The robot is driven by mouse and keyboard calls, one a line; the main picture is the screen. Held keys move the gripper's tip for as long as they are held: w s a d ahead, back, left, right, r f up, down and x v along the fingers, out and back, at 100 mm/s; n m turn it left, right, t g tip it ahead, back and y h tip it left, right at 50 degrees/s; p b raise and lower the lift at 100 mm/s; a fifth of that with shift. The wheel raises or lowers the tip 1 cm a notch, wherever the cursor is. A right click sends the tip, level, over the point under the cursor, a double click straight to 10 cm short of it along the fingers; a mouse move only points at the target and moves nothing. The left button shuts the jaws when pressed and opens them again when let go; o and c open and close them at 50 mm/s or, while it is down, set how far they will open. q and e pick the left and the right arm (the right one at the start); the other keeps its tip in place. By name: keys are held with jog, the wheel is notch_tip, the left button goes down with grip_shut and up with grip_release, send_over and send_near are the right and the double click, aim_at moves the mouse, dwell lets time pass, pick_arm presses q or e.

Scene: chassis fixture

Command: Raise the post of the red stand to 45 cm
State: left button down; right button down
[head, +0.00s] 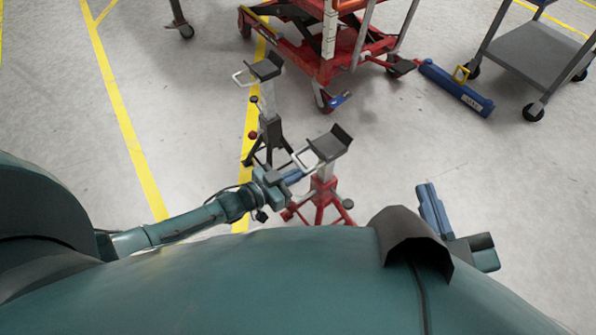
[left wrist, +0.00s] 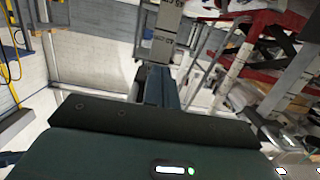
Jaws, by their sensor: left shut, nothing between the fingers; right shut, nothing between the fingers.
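The red stand (head: 322,198) stands on the floor, its grey post (head: 325,172) upright under a dark V-shaped saddle (head: 329,145). A pale loop handle (head: 298,161) sticks out left of the saddle. My left gripper (head: 300,174) is shut and empty, just left of the post and below the saddle; contact cannot be told. In the left wrist view its fingers (left wrist: 157,88) are together, below a grey post with markings (left wrist: 165,35). My right gripper (head: 430,203) is shut and empty, right of the red stand and apart from it.
A similar black stand (head: 268,138) stands behind and left. A red lift frame (head: 325,60) is farther back, with a blue long tool (head: 455,88) and a grey cart (head: 535,50) to its right.

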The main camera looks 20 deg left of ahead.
pick_arm(q)
jog(key=f+p+v, duration=0.1)
jog(key=p+v, duration=0.1)
jog(key=v, duration=0.7)
jog(key=shift+p, duration=0.4)
jog(key=shift+a+f, duration=0.1)
jog(key=shift+f, duration=0.05)
